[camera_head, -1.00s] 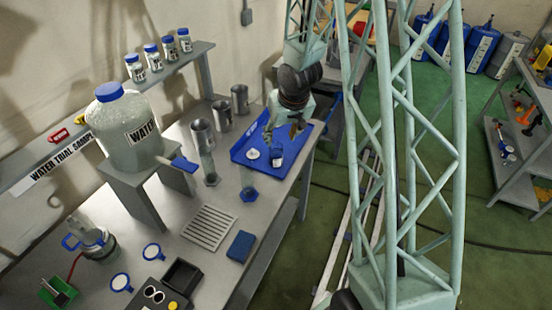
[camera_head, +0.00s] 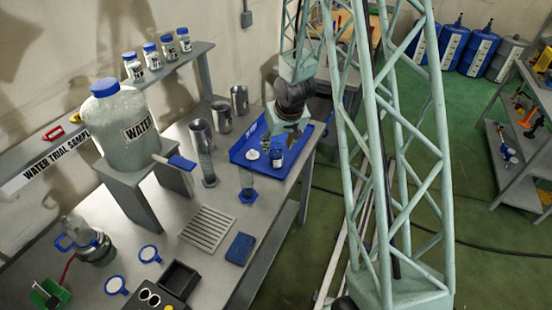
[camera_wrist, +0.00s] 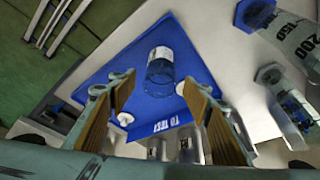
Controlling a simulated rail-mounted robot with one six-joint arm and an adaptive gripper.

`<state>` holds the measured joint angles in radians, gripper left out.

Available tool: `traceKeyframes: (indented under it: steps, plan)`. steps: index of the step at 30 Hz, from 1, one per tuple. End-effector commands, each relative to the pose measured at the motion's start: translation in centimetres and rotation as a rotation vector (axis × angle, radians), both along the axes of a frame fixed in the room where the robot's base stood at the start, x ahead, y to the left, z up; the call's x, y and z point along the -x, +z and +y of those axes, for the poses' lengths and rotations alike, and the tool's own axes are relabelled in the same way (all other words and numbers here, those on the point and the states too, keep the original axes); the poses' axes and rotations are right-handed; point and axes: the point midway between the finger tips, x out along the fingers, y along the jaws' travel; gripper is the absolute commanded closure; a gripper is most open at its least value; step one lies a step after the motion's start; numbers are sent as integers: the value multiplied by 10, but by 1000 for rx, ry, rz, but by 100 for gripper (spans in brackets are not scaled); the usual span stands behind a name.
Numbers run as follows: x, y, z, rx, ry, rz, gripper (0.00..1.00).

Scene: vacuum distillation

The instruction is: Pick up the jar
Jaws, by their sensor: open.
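My gripper (camera_wrist: 155,92) is open and empty, one finger on each side of the view. In the head view my gripper (camera_head: 288,137) is over the tray, close above the jar, its fingers partly hard to make out.
A white round piece (camera_head: 252,154) lies beside the jar in the tray. A blue-based glass cylinder (camera_head: 247,182) stands close to the tray's front, and metal cups (camera_head: 239,100) stand behind it. A large water jug (camera_head: 127,125) stands on a raised stand. Lidded jars line the shelf.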

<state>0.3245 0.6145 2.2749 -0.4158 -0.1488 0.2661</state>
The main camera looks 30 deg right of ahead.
Motion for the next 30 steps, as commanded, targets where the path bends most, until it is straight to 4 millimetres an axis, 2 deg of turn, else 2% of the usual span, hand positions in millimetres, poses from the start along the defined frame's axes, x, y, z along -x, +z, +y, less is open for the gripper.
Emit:
traceKeyframes:
  steps: [8, 21, 30]
  plan:
    - [-2, -5, 0, 0, 0, 1, 55]
    - [-16, -40, -2, 0, 0, 1, 55]
    - [-20, -48, -2, 0, 0, 0, 55]
